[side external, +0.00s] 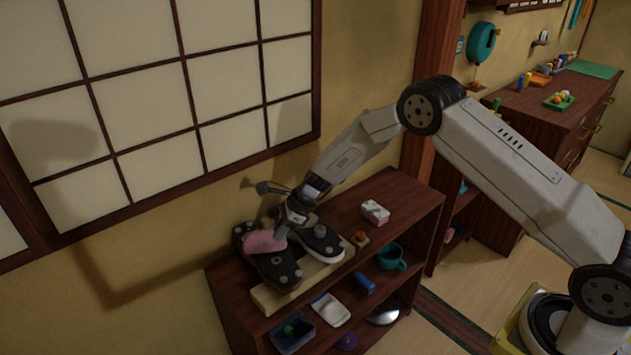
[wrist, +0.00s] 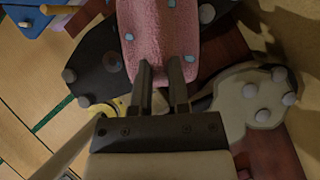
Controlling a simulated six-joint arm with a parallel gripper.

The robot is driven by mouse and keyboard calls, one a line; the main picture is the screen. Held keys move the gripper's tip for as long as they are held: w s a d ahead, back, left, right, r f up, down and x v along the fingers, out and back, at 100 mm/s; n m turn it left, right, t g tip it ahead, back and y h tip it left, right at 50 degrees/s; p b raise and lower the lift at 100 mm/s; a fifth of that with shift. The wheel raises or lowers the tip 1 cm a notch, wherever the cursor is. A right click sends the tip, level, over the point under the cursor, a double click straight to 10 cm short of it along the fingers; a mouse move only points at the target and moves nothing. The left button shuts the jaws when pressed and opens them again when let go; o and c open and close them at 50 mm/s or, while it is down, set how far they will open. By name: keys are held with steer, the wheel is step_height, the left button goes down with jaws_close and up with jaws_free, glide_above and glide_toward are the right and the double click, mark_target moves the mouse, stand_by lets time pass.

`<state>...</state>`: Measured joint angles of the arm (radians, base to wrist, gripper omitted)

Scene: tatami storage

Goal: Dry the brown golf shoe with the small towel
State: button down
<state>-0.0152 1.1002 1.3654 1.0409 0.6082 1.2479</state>
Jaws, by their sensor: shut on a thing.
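The small pink towel (side external: 264,242) has pale blue spots in the wrist view (wrist: 160,35). My gripper (side external: 282,228) is shut on its near end; the two fingers (wrist: 163,75) show in the wrist view. The towel lies across the middle of a dark shoe (side external: 283,272), which shows grey studs at both ends. This shoe also shows in the wrist view (wrist: 100,62), partly hidden under the towel. A second shoe (side external: 323,245), dark with a pale edge, stands to its right. I cannot clearly tell which shoe is brown.
The shoes rest on a pale board (side external: 265,299) atop a wooden shelf unit (side external: 385,205) against the wall. A small white patterned block (side external: 375,212) stands right of them. Lower shelves hold a teal cup (side external: 391,257) and a dark tray (side external: 292,336). A paper-panelled window (side external: 150,100) is behind.

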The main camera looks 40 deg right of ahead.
steer(key=shift+f, duration=0.4)
stand_by(0.5)
steer(key=shift+w+a, duration=0.45)
steer(key=shift+a, duration=0.3)
stand_by(0.7)
steer(key=shift+s+d, duration=0.1)
steer(key=shift+d, duration=0.05)
stand_by(1.5)
